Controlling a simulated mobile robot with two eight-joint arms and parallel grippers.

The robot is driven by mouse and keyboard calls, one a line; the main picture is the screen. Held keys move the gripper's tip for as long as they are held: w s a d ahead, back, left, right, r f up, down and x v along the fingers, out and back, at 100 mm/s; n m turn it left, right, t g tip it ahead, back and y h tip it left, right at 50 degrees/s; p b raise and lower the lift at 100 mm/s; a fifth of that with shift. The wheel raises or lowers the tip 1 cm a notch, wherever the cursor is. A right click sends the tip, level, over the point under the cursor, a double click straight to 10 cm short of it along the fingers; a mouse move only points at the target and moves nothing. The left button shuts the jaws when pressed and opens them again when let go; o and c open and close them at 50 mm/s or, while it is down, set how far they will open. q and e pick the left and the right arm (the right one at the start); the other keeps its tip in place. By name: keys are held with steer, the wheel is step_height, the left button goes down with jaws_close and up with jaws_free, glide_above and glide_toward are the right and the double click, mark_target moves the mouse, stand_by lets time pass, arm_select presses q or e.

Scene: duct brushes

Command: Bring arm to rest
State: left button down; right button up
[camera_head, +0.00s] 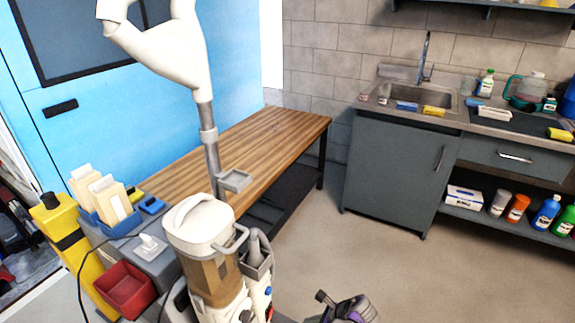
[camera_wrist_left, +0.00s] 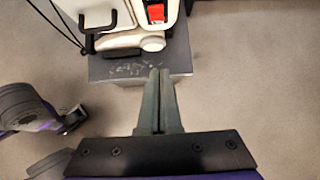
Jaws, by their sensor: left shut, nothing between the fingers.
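My left gripper (camera_wrist_left: 160,73) shows in the left wrist view, its two long grey fingers together with nothing between them. The fingers point at the grey base (camera_wrist_left: 180,65) of the upright white vacuum cleaner, above bare floor. The vacuum cleaner (camera_head: 205,245) stands in the foreground of the head view. A grey and purple arm part (camera_head: 345,309) of mine is cut off by the bottom edge there; which arm it belongs to is unclear. A similar part (camera_wrist_left: 28,108) with a dark end shows at the left of the wrist view. No duct brush can be made out.
A wooden table (camera_head: 265,140) stands along the blue wall. A sink cabinet (camera_head: 390,175) and a shelf with bottles are at the right. A yellow container (camera_head: 72,250) and a red bin (camera_head: 125,290) are at lower left. The floor (camera_head: 450,275) at lower right is clear.

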arm_select(q)
steer(key=s+a+r+n+h, duration=0.1)
steer(key=s+a+r+n, duration=0.15)
steer(key=a+r, duration=0.3)
steer(key=s+a+r+n+g+h, duration=0.1)
steer(key=s+a+r+n, duration=0.1)
steer(key=a+r+n, duration=0.4)
steer(key=s+a+r+n+h, duration=0.1)
steer(key=s+a+r+n, duration=0.1)
steer(key=a+r, duration=0.4)
steer(key=s+a+r+n+t+h, duration=0.1)
steer(key=s+a+n+h, duration=0.1)
steer(key=s+a+n, duration=0.6)
steer(key=s+a+r+n+t+h, duration=0.15)
steer(key=s+n, duration=0.45)
steer(key=s, duration=0.6)
step_height(320, 180, up, 20)
steer(key=w+p, duration=0.1)
steer(key=p, duration=1.7)
steer(key=shift+w+a+r, duration=0.15)
steer(key=shift+w+a, duration=0.2)
steer(key=shift+w, duration=0.05)
arm_select(e)
step_height(320, 180, up, 21)
steer(key=w, duration=0.1)
steer(key=shift+w+f+t, duration=0.15)
steer(key=shift+w+t, duration=0.2)
steer(key=shift+t, duration=0.05)
